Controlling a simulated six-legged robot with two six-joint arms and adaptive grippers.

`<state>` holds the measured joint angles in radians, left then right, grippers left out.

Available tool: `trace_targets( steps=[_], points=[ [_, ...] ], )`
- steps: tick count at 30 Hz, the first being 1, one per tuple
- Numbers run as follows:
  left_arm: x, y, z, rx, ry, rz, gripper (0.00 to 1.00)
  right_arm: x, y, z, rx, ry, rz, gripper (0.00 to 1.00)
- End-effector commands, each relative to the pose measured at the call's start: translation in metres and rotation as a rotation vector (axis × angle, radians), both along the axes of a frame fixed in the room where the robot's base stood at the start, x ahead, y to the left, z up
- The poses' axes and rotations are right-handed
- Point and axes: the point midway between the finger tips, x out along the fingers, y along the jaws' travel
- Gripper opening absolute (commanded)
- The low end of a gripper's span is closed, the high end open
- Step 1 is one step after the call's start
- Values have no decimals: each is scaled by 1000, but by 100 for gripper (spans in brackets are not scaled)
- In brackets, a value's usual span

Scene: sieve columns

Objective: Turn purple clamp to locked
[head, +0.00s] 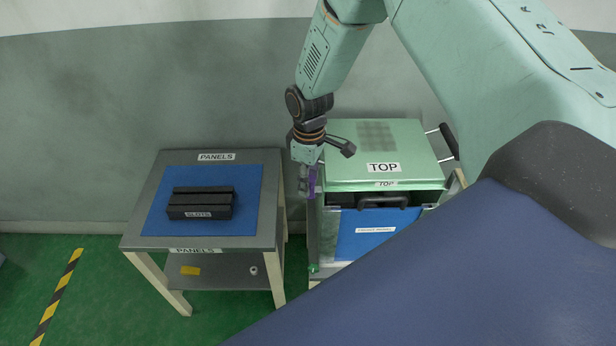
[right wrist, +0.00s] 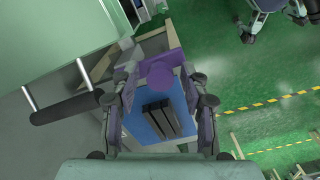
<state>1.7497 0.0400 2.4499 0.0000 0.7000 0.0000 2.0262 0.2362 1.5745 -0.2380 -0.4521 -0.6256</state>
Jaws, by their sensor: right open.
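The purple clamp (head: 312,181) is at the left front side of the green-topped box, just under the TOP lid (head: 372,160). It is small and partly hidden by my right gripper (head: 305,176), which hangs at that side. I cannot read whether the clamp is locked. My left gripper is not in view.
The PANELS table (head: 160,185) stands left of the box, with a blue mat (head: 255,190) and a black slotted block (head: 200,203). A black lid handle (head: 449,140) is at the box's right. A front handle (head: 382,200) sits above the blue front panel (head: 362,238).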

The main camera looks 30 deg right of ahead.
Motion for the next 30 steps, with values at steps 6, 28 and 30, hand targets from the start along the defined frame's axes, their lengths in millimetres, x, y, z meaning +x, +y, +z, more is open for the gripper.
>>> trace_targets(
  steps=[6,28,30],
  points=[
    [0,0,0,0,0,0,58,2,0,-1,1,-1,1,45],
    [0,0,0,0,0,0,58,3,0,-1,0,0,0,0],
    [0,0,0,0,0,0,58,3,0,0,0,0,0,0]
  ],
)
